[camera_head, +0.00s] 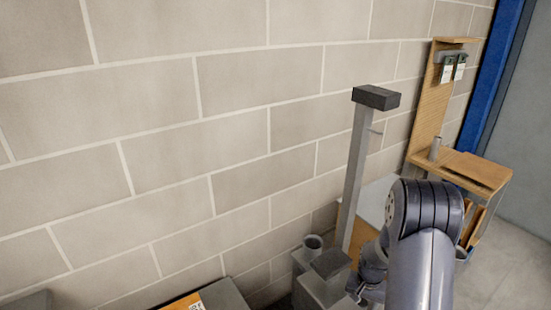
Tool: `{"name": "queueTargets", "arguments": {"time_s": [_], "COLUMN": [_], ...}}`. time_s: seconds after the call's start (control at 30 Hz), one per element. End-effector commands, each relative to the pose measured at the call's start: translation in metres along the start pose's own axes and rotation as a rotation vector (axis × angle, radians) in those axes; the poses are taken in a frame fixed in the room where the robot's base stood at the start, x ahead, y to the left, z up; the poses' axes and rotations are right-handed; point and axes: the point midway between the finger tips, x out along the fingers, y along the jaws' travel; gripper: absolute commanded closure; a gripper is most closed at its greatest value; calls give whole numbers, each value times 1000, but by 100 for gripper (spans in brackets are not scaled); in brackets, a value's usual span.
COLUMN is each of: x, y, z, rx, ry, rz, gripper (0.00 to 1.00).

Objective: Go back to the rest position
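My arm (424,262) reaches up from the bottom right and bends over at its elbow. Its wrist (374,262) hangs down to the left of the elbow. My gripper (354,290) shows only as a small dark part below the wrist, beside grey boxes. Its fingers are too small and too hidden to tell whether they are open or shut. I see nothing clearly held in it.
A grey post (358,175) with a dark block on top stands close left of my arm. A grey cup (313,246) stands by boxes below. A wooden stand (482,172) is at right. A block wall (160,150) fills the left; floor (515,265) shows at right.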

Motion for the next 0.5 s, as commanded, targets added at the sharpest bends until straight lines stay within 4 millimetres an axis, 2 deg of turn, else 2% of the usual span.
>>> {"name": "queueTargets", "arguments": {"time_s": [0.5], "x": [-4], "y": [0], "z": [0], "rx": [424], "ry": [-2], "rz": [1], "gripper": [42]}}
